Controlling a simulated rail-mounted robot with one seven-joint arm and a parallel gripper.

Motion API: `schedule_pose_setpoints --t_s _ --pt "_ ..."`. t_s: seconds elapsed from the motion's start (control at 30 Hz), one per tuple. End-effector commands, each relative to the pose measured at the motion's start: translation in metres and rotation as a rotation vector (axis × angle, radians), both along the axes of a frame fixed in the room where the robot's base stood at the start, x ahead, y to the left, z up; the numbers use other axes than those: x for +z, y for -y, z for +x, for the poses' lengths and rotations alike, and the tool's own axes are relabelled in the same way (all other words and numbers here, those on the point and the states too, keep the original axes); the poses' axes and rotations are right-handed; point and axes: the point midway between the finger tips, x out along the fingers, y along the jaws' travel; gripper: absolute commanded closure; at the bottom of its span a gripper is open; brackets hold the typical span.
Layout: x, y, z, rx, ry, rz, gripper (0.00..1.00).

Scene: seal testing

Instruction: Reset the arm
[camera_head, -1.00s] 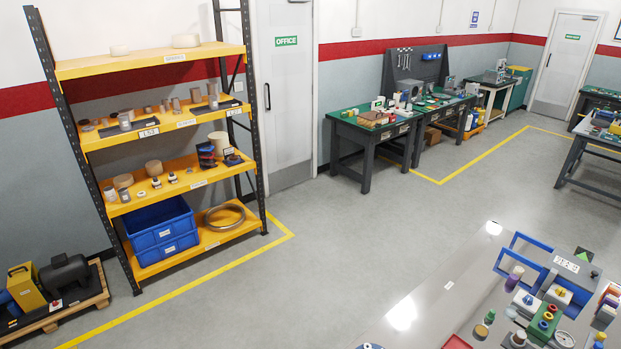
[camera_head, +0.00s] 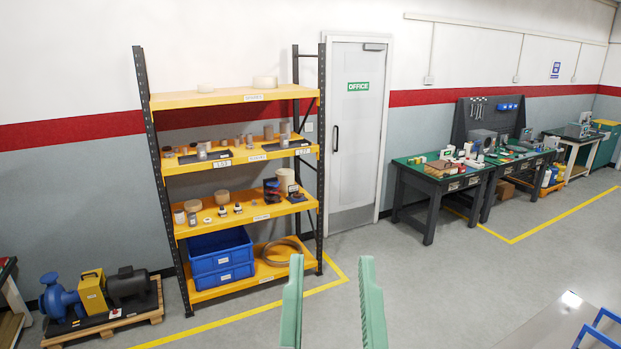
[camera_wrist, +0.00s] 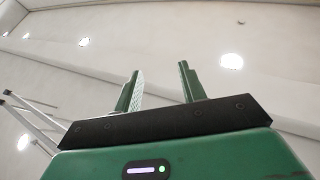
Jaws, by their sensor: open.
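My gripper (camera_head: 333,300) shows at the bottom centre of the head view, with its two green fingers pointing up. The fingers are apart, and nothing shows between them. In the wrist view my gripper (camera_wrist: 160,88) is also open and empty. The rest of my arm is below the head view's edge.
Yellow shelves (camera_head: 225,98) stand left of centre with several parts and blue crates (camera_head: 221,257). A pump on a pallet (camera_head: 105,300) sits at the left. Green-topped workbenches (camera_head: 440,178) stand at the right. A grey tabletop (camera_head: 560,325) shows at the bottom right. The floor between is clear.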

Motion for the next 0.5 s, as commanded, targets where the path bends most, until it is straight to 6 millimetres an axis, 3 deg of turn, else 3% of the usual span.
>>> schedule_pose_setpoints --t_s 0.03,0.13,0.5 --pt "0.017 -0.008 -0.014 0.013 0.055 -0.006 0.59" --pt "0.036 -0.016 -0.031 0.026 0.124 -0.014 0.59" --pt "0.041 -0.018 -0.036 0.028 0.142 -0.016 0.59"
